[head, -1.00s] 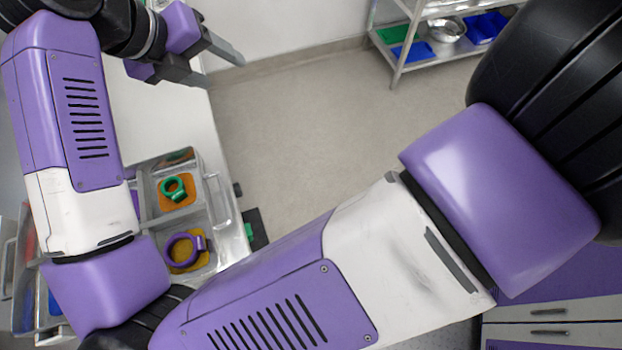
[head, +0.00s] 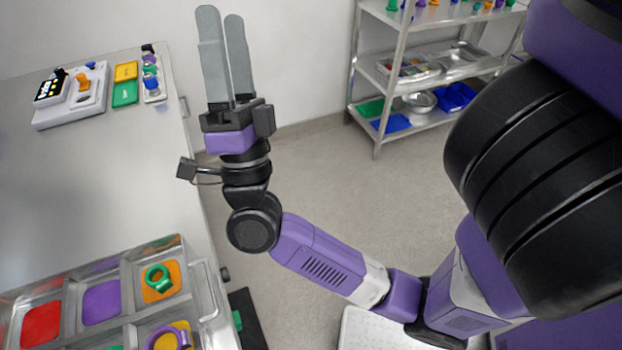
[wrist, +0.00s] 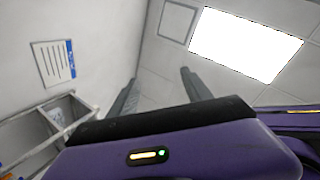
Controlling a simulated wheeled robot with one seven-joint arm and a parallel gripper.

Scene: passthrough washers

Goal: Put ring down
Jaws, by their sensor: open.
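A green ring (head: 150,280) lies in an orange-floored compartment of the metal tray (head: 70,280) at the lower left of the head view. A purple ring (head: 152,343) lies in the compartment below it, partly cut off by the frame edge. My gripper (head: 222,50) is raised, fingers pointing up, to the right of the table and well away from the tray. Its two grey fingers are apart with nothing between them. In the wrist view the fingers (wrist: 157,85) point at the ceiling and wall, with a gap between them.
A steel table (head: 90,180) has a clear middle. At its far end are a white device (head: 75,95), yellow and green pads (head: 125,85) and a strip of small coloured parts (head: 151,75). A metal shelf rack (head: 430,75) stands at the back right. Floor between is clear.

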